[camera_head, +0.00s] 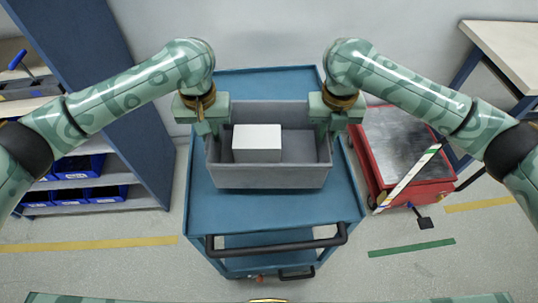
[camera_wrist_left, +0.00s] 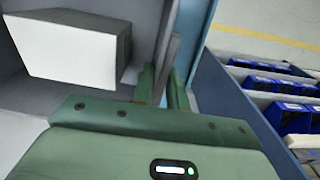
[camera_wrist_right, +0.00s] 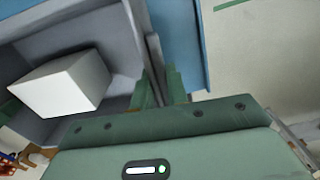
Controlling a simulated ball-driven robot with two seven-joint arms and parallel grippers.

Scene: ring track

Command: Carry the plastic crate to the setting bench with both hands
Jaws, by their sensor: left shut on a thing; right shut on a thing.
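The grey plastic crate (camera_head: 268,178) is over the blue trolley's top, open side up, with a white box (camera_head: 257,138) inside. I cannot tell whether its base touches the trolley. My left gripper (camera_head: 209,127) is shut on the crate's left wall. My right gripper (camera_head: 327,126) is shut on its right wall. In the left wrist view the fingers (camera_wrist_left: 160,88) pinch the wall's rim, and the right wrist view shows the same on the other side (camera_wrist_right: 158,88). A pale-topped bench (camera_head: 508,50) stands at the upper right; I cannot tell whether it is the setting bench.
The blue trolley (camera_head: 275,206) has a black handle (camera_head: 278,249) at its near side. A red machine with a dark top (camera_head: 405,145) stands close to its right. A blue shelf unit (camera_head: 100,70) with blue bins stands left. Floor is clear between shelf and trolley.

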